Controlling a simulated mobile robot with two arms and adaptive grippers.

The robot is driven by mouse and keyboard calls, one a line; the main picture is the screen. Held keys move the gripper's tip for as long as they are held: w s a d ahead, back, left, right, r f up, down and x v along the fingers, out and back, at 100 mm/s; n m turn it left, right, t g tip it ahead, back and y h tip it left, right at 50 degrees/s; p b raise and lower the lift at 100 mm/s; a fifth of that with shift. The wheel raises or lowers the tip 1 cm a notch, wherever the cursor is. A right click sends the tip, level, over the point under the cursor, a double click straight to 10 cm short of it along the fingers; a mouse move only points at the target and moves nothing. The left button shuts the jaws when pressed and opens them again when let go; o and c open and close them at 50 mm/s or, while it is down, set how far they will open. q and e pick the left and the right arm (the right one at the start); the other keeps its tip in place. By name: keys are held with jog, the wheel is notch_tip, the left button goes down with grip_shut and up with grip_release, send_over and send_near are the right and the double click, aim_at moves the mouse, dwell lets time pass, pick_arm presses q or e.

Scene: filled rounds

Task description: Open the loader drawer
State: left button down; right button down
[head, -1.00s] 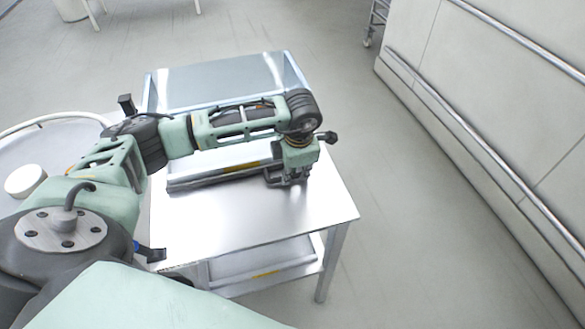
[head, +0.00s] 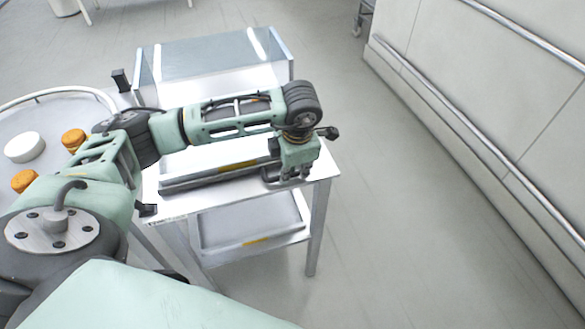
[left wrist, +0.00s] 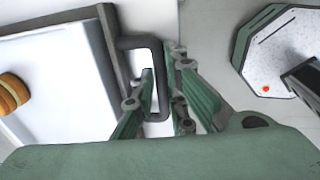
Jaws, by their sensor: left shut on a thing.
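The loader (head: 210,60) is a box with a clear, shiny top on a metal table. Its drawer stands out toward me; the dark drawer front (head: 215,178) with a yellow label is close to the table's front edge. My left gripper (head: 292,174) is shut on the grey U-shaped handle (left wrist: 157,85) at the right part of that front. In the left wrist view the handle passes between the green fingers (left wrist: 164,90). The white drawer floor (left wrist: 60,80) shows there, with an orange-brown round (left wrist: 12,94) on it. My arm hides part of the drawer in the head view. My right gripper is out of view.
The metal table (head: 325,165) has a lower shelf (head: 225,250). At left, a round grey table (head: 50,108) holds a white round object (head: 24,147) and orange rounds (head: 74,139). A wall with rails (head: 480,130) runs along the right. The floor between is clear.

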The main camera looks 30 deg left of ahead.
pick_arm(q)
jog(key=shift+r, duration=0.1)
jog(key=c, duration=1.8)
grip_release()
notch_tip(320, 180, up, 12)
jog(key=s+d, duration=0.1)
jog(key=shift+s+d, duration=0.2)
jog(key=shift+d, duration=0.15)
